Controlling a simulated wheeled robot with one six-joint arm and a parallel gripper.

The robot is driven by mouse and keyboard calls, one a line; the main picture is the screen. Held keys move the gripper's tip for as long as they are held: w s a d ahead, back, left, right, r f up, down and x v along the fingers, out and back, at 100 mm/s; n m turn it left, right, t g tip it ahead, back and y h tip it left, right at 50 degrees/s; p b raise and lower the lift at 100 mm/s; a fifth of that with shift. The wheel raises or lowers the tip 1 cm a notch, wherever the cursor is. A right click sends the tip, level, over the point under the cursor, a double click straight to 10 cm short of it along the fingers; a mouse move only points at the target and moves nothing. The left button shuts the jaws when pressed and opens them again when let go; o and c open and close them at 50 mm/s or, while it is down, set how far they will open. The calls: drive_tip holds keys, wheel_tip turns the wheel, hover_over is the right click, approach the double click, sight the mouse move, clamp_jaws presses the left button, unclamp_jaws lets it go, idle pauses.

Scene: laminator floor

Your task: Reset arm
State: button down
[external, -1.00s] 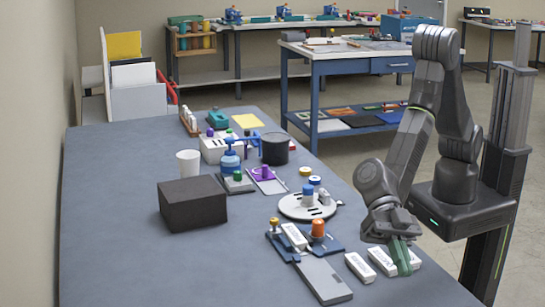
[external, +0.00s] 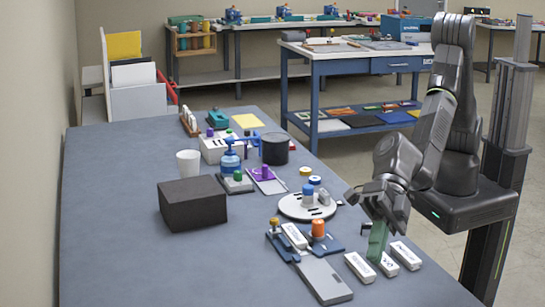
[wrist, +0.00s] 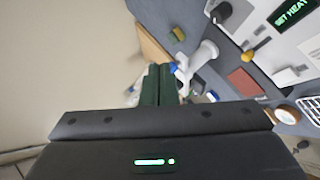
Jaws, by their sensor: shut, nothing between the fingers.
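My gripper (external: 377,243) hangs near the right edge of the grey table (external: 110,250) in the external view. Its green fingers are together and empty, above or just beside the white labelled blocks (external: 360,267); I cannot tell whether they touch. Another white labelled block (external: 406,254) lies just to the right of the fingers. In the wrist view, the green fingers (wrist: 160,84) show closed side by side, with nothing between them.
A blue fixture with an orange knob (external: 318,229) and a round white plate (external: 300,208) stand left of my gripper. A dark box (external: 193,203) sits further left. The table's front left is clear. A blue workbench (external: 330,68) stands behind.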

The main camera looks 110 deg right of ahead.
drive_tip(key=s+a+r+n+g+h+p, duration=0.1)
drive_tip(key=s+r+n+h+p, duration=0.2)
drive_tip(key=s+r+n+h, duration=0.1)
drive_tip(key=shift+s+a+r+n+g+h+p, duration=0.15)
drive_tip(key=shift+s+a+n+g+h+p, duration=0.2)
drive_tip(key=shift+s+n+h, duration=0.85)
drive_tip(key=shift+w+y, duration=0.25)
drive_tip(key=shift+y, duration=0.05)
drive_tip(key=c, duration=2.2)
unclamp_jaws()
idle(0.3)
